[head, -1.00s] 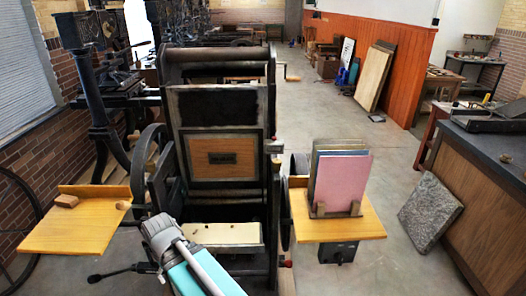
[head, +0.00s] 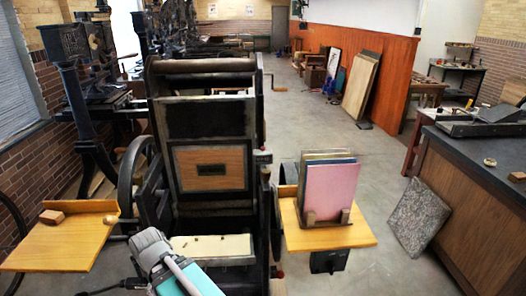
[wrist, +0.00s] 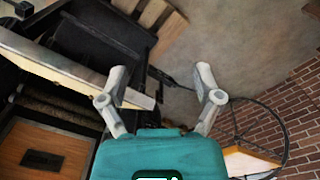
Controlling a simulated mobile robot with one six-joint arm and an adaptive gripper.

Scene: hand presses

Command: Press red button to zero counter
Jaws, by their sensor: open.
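My gripper (wrist: 162,72) is open and empty in the wrist view, its two grey fingers spread in front of its teal body. The black hand press (head: 205,120) stands directly ahead in the head view. Its wooden panel (head: 211,183) bears a small dark plate (head: 211,169); I cannot tell whether this is the counter. A tiny reddish spot (head: 280,275) shows low on the press's right side, too small to identify as the button. The wrist view shows part of the press and its panel (wrist: 38,150) at the left, with no red button visible there.
A wooden side board (head: 60,250) juts out at the left. Another board (head: 345,236) at the right holds upright coloured sheets (head: 330,195). A stone slab (head: 419,217) leans against the dark-topped counter (head: 470,205). Open floor lies between board and slab.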

